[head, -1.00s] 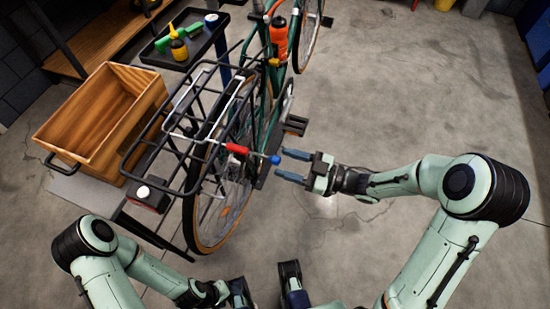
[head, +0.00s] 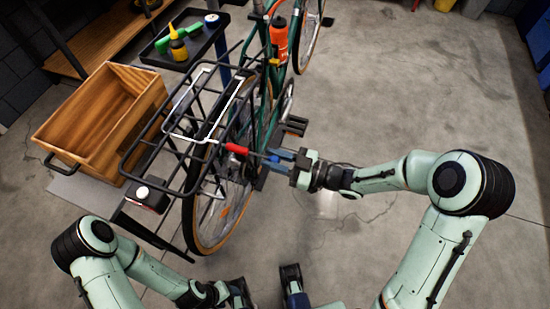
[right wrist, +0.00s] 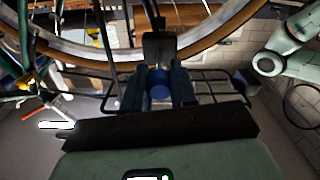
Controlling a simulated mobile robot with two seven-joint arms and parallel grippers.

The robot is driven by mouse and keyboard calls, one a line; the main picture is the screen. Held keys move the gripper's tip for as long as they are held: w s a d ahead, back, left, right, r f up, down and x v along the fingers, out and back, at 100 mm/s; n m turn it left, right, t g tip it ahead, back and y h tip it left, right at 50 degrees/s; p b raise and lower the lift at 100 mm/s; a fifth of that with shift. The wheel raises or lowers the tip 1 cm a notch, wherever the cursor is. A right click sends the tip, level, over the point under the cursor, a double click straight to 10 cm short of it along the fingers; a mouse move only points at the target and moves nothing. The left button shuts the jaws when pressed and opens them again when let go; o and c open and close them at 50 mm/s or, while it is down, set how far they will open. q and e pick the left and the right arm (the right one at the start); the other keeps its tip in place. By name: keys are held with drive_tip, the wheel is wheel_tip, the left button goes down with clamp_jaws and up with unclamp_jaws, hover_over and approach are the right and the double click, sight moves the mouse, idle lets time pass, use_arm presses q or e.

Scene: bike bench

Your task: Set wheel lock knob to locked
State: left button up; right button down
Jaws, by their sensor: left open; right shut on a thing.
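A blue round knob, seemingly the wheel lock knob, sits at the end of a thin rod beside the rear wheel (head: 224,219). In the right wrist view the blue knob (right wrist: 160,91) is between the two dark fingers of my right gripper (right wrist: 161,87). My right gripper (head: 275,157) is shut on it, and its fingers mostly hide it in the head view. A red sleeve (head: 237,148) lies to the left along the rod. My left gripper (head: 266,289) is open and empty at the bottom edge, away from the bicycle.
A black rear rack (head: 160,128) with a pale U-shaped bar (head: 182,137) extends over the wheel. A wooden crate (head: 70,128) stands on a grey bench at the left. A black tray (head: 200,50) with small items is behind. The floor (head: 420,100) at right is clear.

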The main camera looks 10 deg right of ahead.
drive_tip(key=x, duration=0.2)
drive_tip(key=shift+w+a, duration=0.2)
drive_tip(key=shift+a, duration=0.1)
drive_tip(key=c, duration=0.9)
unclamp_jaws()
drive_tip(key=shift+d, duration=0.15)
drive_tip(key=v, duration=1.3)
drive_tip(key=shift+s, duration=0.2)
